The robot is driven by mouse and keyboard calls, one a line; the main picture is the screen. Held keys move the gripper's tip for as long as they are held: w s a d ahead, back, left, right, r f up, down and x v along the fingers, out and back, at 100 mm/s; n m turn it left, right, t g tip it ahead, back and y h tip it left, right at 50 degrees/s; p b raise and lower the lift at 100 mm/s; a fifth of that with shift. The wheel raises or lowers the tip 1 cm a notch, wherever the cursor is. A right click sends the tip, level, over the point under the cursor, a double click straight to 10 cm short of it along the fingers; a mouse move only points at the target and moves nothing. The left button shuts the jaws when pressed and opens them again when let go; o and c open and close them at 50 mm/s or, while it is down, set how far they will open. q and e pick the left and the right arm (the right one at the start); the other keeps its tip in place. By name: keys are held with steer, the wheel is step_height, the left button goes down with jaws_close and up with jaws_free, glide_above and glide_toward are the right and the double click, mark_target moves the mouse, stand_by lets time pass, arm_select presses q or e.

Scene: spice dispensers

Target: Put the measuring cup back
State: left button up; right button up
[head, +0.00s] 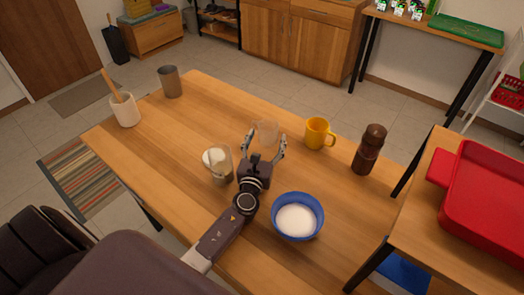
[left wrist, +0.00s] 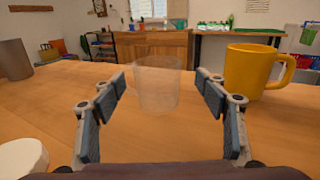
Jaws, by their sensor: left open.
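A clear, see-through cup (head: 265,131), likely the measuring cup, stands upright on the wooden table. In the left wrist view the clear cup (left wrist: 158,84) appears centred between the fingers, with gaps on both sides. My left gripper (head: 263,145) is open and low over the table, its fingers pointing at the cup. In the left wrist view the open gripper (left wrist: 160,92) holds nothing. Whether the fingertips reach beside the cup or stop just short is hard to tell. My right gripper is not in view.
A clear jar with white contents (head: 216,172) stands left of my gripper, and a blue bowl of white powder (head: 297,216) right of my forearm. A yellow mug (head: 318,134) and brown grinder (head: 369,150) stand right. A grey tumbler (head: 170,82) and white utensil crock (head: 125,110) stand far left.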

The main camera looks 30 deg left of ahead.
arm_select(q)
steer(key=v, duration=0.7)
steer(key=shift+s+r, duration=0.1)
